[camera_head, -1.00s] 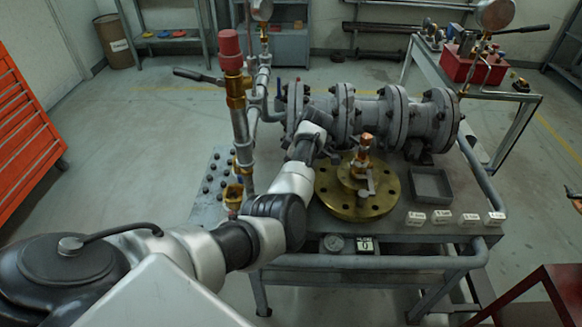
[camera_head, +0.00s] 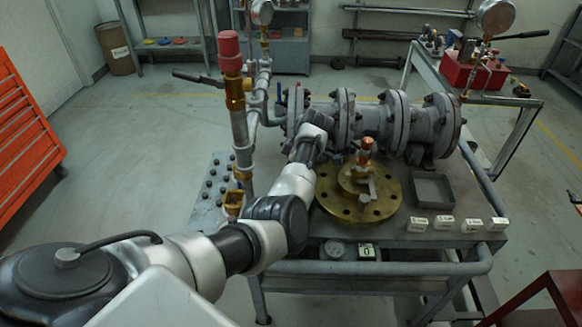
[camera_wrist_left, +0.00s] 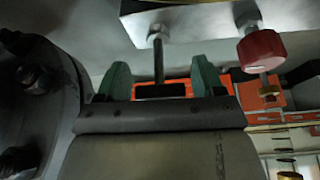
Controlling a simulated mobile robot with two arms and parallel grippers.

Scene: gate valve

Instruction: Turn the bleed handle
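My left gripper (camera_wrist_left: 160,80) shows two green fingertips set apart, with a thin dark rod (camera_wrist_left: 158,62) in the gap between them and space on both sides. The rod hangs from a pale metal body; I cannot tell for sure that it is the bleed handle. In the head view my left arm reaches the near side of the grey valve and pipe assembly (camera_head: 390,122); its fingertips are hidden behind the wrist. My right gripper is not in view.
A brass flange (camera_head: 340,207) with a copper fitting lies right of my forearm. A red-capped pipe (camera_head: 229,50) stands to the left. A grey tray (camera_head: 433,190) and several white tags are on the bench's right. A red knob (camera_wrist_left: 262,50) is near the left gripper.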

